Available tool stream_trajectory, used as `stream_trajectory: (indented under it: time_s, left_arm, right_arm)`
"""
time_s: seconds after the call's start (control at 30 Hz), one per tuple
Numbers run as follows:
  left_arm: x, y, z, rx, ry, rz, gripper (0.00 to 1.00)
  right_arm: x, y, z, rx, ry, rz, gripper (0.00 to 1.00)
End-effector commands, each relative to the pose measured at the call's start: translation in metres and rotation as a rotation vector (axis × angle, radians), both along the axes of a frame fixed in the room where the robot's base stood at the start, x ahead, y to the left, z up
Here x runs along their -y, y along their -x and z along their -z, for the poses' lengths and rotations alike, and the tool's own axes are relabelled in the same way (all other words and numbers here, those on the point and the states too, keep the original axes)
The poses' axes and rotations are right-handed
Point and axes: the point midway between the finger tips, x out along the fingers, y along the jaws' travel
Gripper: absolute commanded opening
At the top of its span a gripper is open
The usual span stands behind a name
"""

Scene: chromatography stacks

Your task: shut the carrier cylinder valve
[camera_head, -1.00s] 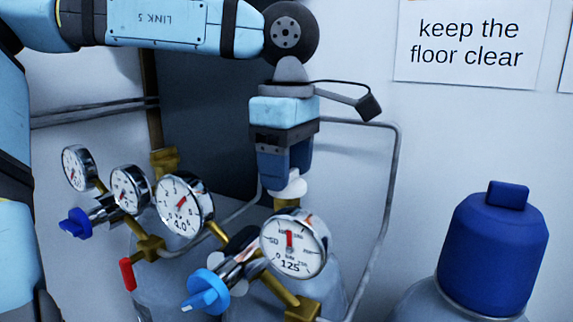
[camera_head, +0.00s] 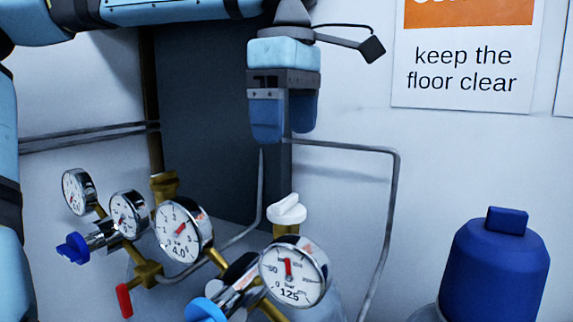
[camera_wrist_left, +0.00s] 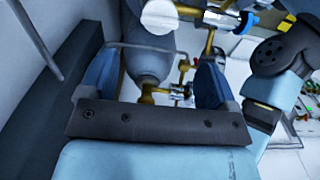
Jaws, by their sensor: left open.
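A white valve handle (camera_head: 287,209) sits on a brass valve on top of the right gas cylinder, behind the regulator gauge marked 125 (camera_head: 294,272). The handle is in clear view, with nothing touching it. I cannot tell from the frames whether the valve is open or shut, or which cylinder is the carrier. My left gripper (camera_head: 284,128) hangs above the handle, pointing down, apart from it. In the left wrist view its two blue fingers (camera_wrist_left: 155,78) stand wide apart and empty, with a grey cylinder (camera_wrist_left: 150,60) beyond them. My right gripper is not in view.
The left cylinder's regulator has a gauge marked 4.0 (camera_head: 177,233) and a dark blue knob (camera_head: 73,248). A light blue knob (camera_head: 206,309) and a red lever (camera_head: 124,300) are in front. A blue-capped cylinder (camera_head: 492,265) stands right. A grey pipe (camera_head: 393,220) runs along the wall.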

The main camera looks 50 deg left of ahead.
Motion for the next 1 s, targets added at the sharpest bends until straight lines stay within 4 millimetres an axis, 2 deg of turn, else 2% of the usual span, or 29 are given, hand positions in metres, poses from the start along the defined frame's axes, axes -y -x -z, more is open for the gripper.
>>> stream_trajectory:
  time_s: [0.1,0.3,1.0]
  left_arm:
    - [0.000,0.000,-0.023,0.002,0.000,-0.002,0.83]
    - [0.000,0.000,-0.042,0.001,0.000,0.000,0.83]
    - [0.000,0.000,-0.044,0.000,0.000,0.000,0.83]
  right_arm:
    - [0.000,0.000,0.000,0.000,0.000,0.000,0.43]
    - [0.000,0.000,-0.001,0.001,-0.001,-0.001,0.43]
    - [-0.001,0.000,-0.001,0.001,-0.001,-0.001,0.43]
